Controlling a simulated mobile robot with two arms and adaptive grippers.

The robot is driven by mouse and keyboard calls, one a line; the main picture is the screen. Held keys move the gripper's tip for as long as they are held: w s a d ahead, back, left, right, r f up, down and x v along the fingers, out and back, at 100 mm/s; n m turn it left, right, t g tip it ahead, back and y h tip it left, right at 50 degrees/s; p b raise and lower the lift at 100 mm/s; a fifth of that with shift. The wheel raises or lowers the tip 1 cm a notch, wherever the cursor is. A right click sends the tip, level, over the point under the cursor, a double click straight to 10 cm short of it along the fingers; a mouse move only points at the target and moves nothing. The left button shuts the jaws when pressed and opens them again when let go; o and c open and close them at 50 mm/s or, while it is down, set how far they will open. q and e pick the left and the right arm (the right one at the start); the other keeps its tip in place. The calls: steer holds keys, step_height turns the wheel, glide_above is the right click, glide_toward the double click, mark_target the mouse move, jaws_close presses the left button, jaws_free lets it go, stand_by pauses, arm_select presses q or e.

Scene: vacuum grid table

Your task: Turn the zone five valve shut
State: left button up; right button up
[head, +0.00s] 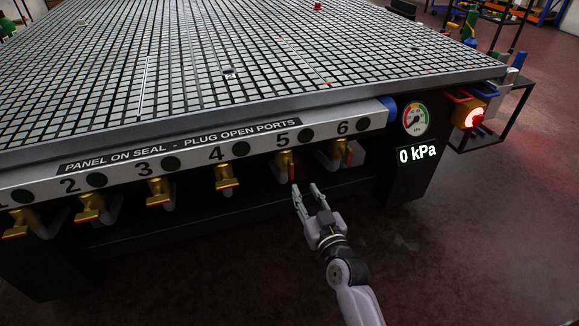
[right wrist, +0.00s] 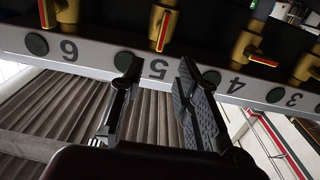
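The zone five valve (head: 284,161) is a brass valve under the number 5 on the panel. Its red-edged lever (head: 292,172) runs along the valve body, in line with it. The valve also shows in the right wrist view (right wrist: 161,22), upside down, beyond the fingertips. My right gripper (head: 306,192) is open and empty, just below and in front of this valve, apart from it. In the right wrist view its two fingers (right wrist: 158,72) stand apart on either side of the number 5. My left gripper is not in view.
The zone six valve (head: 340,154) is close on the right, its lever also in line. The zone four valve (head: 227,178) on the left has its lever crosswise. A gauge (head: 415,120) above a 0 kPa readout and the gridded tabletop (head: 220,60) are nearby.

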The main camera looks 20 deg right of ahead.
mark_target(292, 168)
steer(key=w, duration=0.3)
steer(key=w+b, duration=0.1)
steer(key=w, duration=0.7)
steer(key=shift+a+f+b, duration=0.1)
steer(key=shift+a+b, duration=0.15)
steer(key=shift+b, duration=0.1)
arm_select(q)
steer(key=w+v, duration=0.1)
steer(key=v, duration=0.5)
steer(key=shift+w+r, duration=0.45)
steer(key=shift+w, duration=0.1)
arm_select(e)
steer(key=shift+w, duration=0.5)
steer(key=shift+c, duration=0.5)
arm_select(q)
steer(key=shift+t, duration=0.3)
arm_select(e)
jaws_close()
